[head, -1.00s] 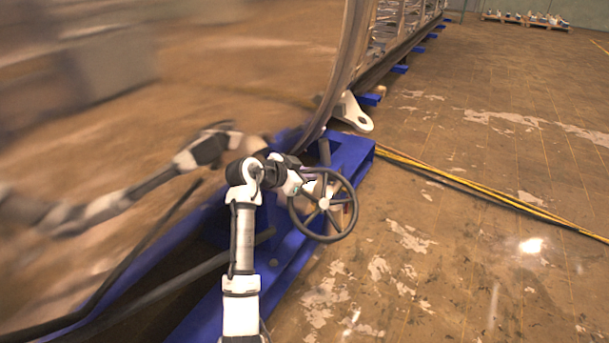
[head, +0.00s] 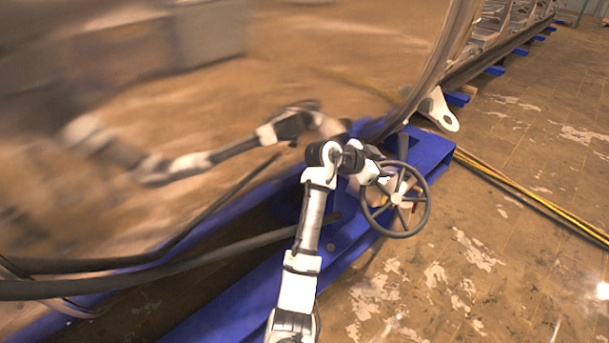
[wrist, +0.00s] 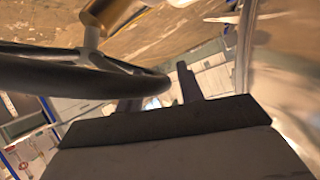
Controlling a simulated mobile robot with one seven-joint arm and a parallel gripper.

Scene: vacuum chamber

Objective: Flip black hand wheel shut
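The black hand wheel (head: 424,219) has a round rim and several spokes around a pale hub. It stands tilted at the end of a blue base frame, right of centre in the head view. Its dark rim crosses the left of the wrist view (wrist: 50,78), close to the camera. My gripper (head: 386,181) is at the wheel's upper left side, partly hidden behind the rim. In the wrist view my gripper's dark fingers (wrist: 160,93) stand apart, with the rim's end close beside the right one. I cannot tell whether they touch the rim.
The blue frame (head: 240,292) runs under a large shiny curved chamber wall (head: 330,60) that mirrors my arm. A white bracket (head: 438,110) sits behind the wheel. Dark hoses (head: 150,285) lie at left. Yellow cables (head: 520,190) cross the open brown floor at right.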

